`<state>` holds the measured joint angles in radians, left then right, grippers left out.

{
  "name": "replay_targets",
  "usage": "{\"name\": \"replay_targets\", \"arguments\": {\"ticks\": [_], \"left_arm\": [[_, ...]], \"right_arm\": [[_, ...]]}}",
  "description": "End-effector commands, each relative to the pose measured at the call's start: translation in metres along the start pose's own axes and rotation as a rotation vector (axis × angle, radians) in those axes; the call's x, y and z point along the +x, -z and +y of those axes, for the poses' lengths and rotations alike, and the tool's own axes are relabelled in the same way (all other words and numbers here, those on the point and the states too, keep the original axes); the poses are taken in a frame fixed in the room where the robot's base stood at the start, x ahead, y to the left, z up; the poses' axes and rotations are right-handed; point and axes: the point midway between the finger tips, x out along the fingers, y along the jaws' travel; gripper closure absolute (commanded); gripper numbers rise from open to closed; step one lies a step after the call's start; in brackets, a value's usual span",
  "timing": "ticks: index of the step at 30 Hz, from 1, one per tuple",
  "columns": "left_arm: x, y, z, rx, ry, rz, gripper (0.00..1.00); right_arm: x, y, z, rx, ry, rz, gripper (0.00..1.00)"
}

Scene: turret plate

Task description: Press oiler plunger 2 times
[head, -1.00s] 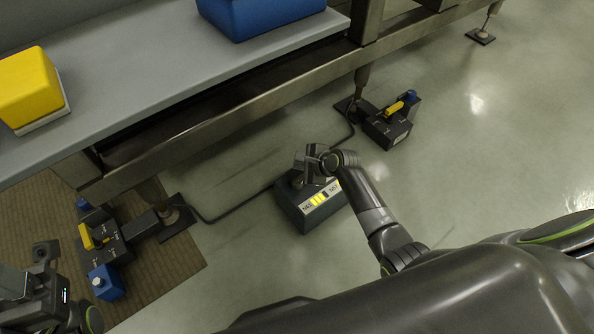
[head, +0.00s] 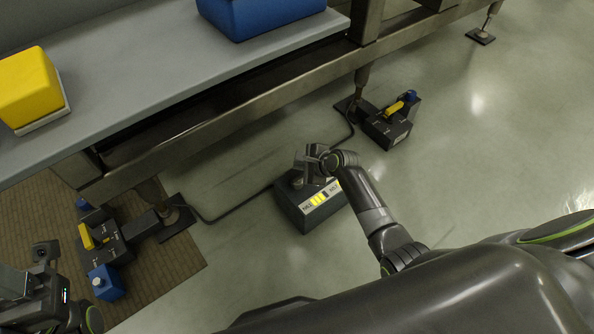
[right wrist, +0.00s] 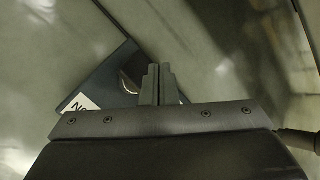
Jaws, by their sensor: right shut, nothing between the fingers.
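A dark box (head: 310,212) with a white label and yellow marks on its front edge stands on the floor below the bench; I take it for the oiler. My right gripper (head: 298,180) is shut and empty, pointing down over the box's top. In the right wrist view, the shut fingers (right wrist: 155,82) are over the box (right wrist: 104,77), beside a round shiny metal part (right wrist: 131,76) that may be the plunger. The fingers partly hide it, and I cannot tell whether they touch it. My left gripper (head: 30,290) is at the lower left edge, its fingers unclear.
A bench (head: 165,85) runs above, with a yellow block (head: 28,85) and a blue bin (head: 262,15). Dark units with yellow levers stand on the floor left (head: 104,240) and right (head: 388,127). A blue box (head: 105,283) is at lower left. A cable (head: 240,207) lies behind the oiler.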

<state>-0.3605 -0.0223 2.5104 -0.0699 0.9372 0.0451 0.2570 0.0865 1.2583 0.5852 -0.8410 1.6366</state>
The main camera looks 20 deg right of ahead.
Motion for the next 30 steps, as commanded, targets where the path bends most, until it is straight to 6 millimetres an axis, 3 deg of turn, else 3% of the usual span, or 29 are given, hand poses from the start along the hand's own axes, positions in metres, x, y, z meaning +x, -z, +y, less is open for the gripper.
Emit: {"name": "replay_targets", "arguments": {"ticks": [30], "left_arm": [[-0.0021,-0.0003,0.0001,0.000,0.000,-0.001,0.42]], "right_arm": [[0.0089,0.0061,0.0064,0.000,0.000,0.000,1.00]]}}
